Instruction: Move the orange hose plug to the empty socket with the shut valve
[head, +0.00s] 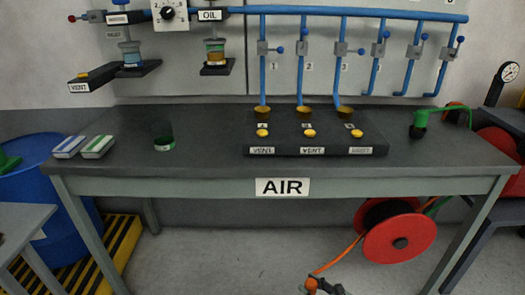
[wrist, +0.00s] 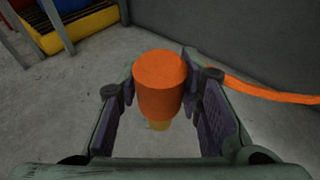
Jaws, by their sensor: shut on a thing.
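My gripper (wrist: 155,105) is shut on the orange hose plug (wrist: 158,82), a cylinder with a brass-coloured end; it also shows at the bottom of the head view (head: 312,284). The plug's orange hose (head: 340,254) runs to a red reel (head: 400,240) under the bench. My gripper is low, in front of the bench. Three brass sockets, left (head: 263,113), middle (head: 304,113) and right (head: 345,113), sit below blue pipes and look empty. The left valve (head: 263,48) and right valve (head: 341,49) have sideways handles; the middle valve (head: 303,48) has its handle upright.
The grey bench (head: 200,165) has an AIR sign (head: 283,187) on its front. A black vent block (head: 315,145) lies before the sockets. A green plug (head: 418,125) stands at right. A dark green cup (head: 164,138) and two small boxes stand at left.

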